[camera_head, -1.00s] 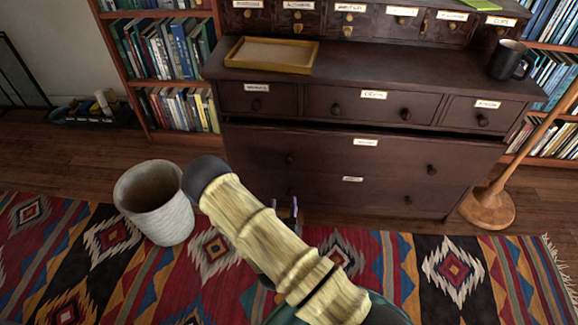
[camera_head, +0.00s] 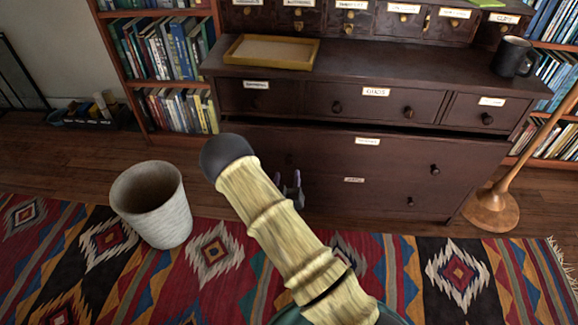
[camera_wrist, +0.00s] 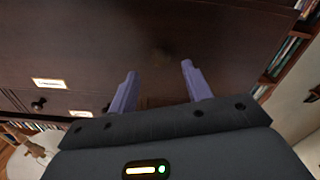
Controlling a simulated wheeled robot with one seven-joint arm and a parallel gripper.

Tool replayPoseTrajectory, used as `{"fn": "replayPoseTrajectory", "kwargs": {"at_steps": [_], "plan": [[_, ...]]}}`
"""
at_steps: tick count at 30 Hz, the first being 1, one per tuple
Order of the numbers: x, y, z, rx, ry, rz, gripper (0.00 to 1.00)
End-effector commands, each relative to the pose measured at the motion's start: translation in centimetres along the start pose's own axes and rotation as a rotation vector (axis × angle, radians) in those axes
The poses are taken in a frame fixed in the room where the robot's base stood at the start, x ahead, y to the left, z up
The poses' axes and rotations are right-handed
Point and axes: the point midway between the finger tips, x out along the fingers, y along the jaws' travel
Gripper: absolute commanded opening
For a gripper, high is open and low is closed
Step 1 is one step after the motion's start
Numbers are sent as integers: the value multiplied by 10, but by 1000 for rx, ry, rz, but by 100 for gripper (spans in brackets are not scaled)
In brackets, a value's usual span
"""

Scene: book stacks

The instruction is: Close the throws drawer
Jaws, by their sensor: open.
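The dark wooden dresser (camera_head: 213,66) holds a wide upper drawer (camera_head: 330,150) that stands slightly out, with a dark gap along its top edge. Its small white label is too blurred to read, so I cannot confirm it is the throws drawer. A second wide drawer (camera_head: 385,195) sits below it. My gripper (camera_head: 291,184) is open and empty, in front of the left part of these drawers. In the wrist view, my gripper (camera_wrist: 158,78) has its two purple fingers apart, pointing at a dark wooden front; contact cannot be told. My arm hides part of the dresser's left side.
A pale wastebasket (camera_head: 170,205) stands on the patterned rug (camera_head: 215,255) at left. A wooden lamp base (camera_head: 490,210) stands at right. A tray (camera_head: 270,53) and black mug (camera_head: 513,57) rest on the dresser. Bookshelves flank it.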

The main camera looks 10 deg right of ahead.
Motion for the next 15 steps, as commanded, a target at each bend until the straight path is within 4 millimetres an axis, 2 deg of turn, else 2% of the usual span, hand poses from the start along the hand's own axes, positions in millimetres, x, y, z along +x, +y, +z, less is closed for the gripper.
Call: {"fn": "replayPoseTrajectory", "kwargs": {"at_steps": [9, 15], "plan": [[54, -1, 2, 2, 4, 1, 49], [71, 0, 0, 0, 2, 0, 49]]}}
